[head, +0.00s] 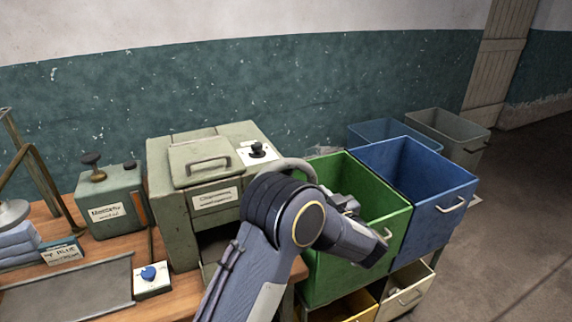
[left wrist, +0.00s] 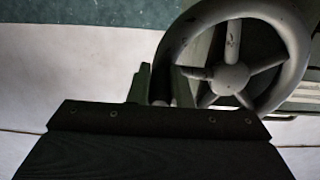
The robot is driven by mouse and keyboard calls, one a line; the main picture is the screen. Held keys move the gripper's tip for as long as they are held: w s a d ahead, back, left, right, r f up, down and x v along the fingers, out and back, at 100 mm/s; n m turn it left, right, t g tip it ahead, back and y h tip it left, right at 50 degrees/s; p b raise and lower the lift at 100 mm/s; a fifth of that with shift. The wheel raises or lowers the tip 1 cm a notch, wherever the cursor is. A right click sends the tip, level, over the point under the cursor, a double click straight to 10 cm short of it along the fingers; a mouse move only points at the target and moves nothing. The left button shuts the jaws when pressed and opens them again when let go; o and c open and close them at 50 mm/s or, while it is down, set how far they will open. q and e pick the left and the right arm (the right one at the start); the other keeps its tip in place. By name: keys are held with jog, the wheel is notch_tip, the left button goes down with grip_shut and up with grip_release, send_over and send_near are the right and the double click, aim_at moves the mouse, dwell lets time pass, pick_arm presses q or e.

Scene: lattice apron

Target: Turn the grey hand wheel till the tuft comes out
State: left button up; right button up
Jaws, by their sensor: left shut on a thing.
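The grey hand wheel (left wrist: 230,77) fills the upper right of the left wrist view, with its spokes and hub showing. In the head view only a curved part of its rim (head: 292,163) shows above my left arm, on the right side of the grey-green machine (head: 159,190). My left gripper (left wrist: 160,88) is shut on the left part of the rim, one finger on each side of it. My arm hides the rest of the wheel in the head view. No tuft is visible. My right gripper is not in view.
Left on the wooden bench are a small green box (head: 122,190), a blue button (head: 149,273), a metal tray (head: 70,290) and folded blue cloths (head: 18,243).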

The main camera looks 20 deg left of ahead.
pick_arm(q)
jog(key=f, duration=0.1)
jog(key=f+b, duration=0.2)
jog(key=shift+s+a+f, duration=0.2)
jog(key=shift+s+a, duration=0.2)
jog(key=f, duration=0.1)
jog(key=s+a+b, duration=0.1)
jog(key=f+b, duration=0.1)
jog(key=shift+s+a+f, duration=0.25)
jog(key=shift+f, duration=0.1)
jog(key=shift+s+a+b, duration=0.2)
jog(key=shift+b, duration=0.1)
